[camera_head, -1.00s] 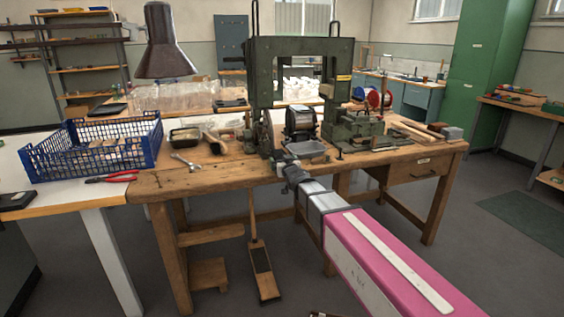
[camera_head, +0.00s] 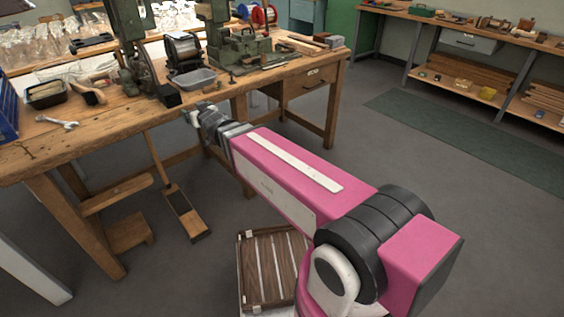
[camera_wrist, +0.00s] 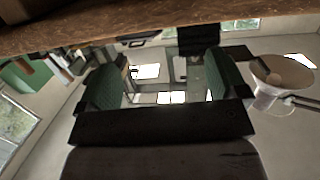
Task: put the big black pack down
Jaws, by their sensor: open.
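A small black block (camera_head: 169,96) stands at the front edge of the wooden workbench (camera_head: 110,122), beside a grey tray. I cannot tell for sure that it is the big black pack. My gripper (camera_head: 190,114) is just in front of the bench edge, close to the block and apparently apart from it. In the wrist view, which looks upside down, my gripper (camera_wrist: 158,62) is open. Its two green-padded fingers stand wide apart with nothing held between them. The bench's edge (camera_wrist: 120,25) crosses the top of that view.
The grey tray (camera_head: 195,78), a black tub (camera_head: 45,95) and a wrench (camera_head: 58,122) lie on the bench. The green machine (camera_head: 128,40) rises behind. A slatted wooden crate (camera_head: 262,268) is low beside my arm. Floor to the right is clear.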

